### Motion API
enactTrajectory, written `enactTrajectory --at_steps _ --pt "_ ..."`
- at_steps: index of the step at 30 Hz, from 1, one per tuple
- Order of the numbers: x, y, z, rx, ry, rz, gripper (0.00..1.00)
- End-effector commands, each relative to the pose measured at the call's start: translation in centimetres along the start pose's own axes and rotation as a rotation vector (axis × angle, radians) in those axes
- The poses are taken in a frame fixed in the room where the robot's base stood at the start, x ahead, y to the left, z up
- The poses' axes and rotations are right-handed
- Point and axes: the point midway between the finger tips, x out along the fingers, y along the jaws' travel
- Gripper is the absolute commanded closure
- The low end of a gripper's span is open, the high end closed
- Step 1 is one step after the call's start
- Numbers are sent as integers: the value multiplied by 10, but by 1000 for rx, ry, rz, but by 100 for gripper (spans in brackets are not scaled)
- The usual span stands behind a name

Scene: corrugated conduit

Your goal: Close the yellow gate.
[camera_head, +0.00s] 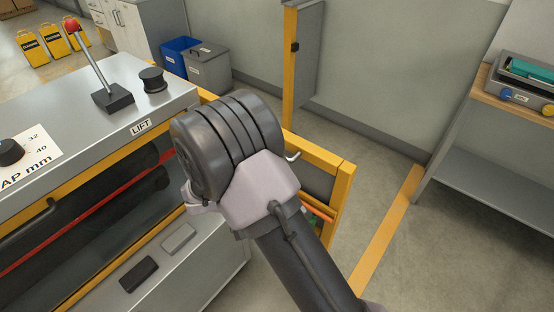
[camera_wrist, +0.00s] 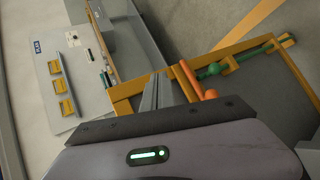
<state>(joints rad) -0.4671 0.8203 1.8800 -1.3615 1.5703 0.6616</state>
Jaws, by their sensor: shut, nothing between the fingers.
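The yellow gate (camera_head: 343,185) shows to the right of my arm in the head view, a yellow frame around a dark panel, partly hidden by my wrist. It stands swung out, apart from the yellow post (camera_head: 290,75). In the wrist view the gate's yellow frame (camera_wrist: 235,56) runs across the middle, with an orange bar (camera_wrist: 190,80) and a green knob and rod (camera_wrist: 210,71) on it. My gripper (camera_wrist: 165,88) is shut and empty, its fingers close to the frame beside the orange bar. I cannot tell whether they touch. In the head view my wrist hides the fingers.
The grey machine with a red-knobbed lever (camera_head: 73,25) and LIFT label stands at the left. Blue (camera_head: 178,52) and grey (camera_head: 207,68) bins stand behind it. A shelf bench (camera_head: 500,150) stands at the right. Floor with a yellow line (camera_head: 390,230) is clear between.

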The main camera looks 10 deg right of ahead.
Motion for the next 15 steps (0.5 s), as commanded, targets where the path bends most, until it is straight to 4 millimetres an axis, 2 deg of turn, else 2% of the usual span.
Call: enactTrajectory --at_steps 1,3,6,9,12,15 --pt "11 -37 -12 -43 70 117 100" --pt "24 -85 -30 -73 212 268 100" --pt "40 -151 -40 -102 423 410 100" --pt "53 -197 -38 -119 586 476 100" --pt "61 -220 -34 -126 674 498 100" --pt "66 -224 -37 -128 697 502 100"
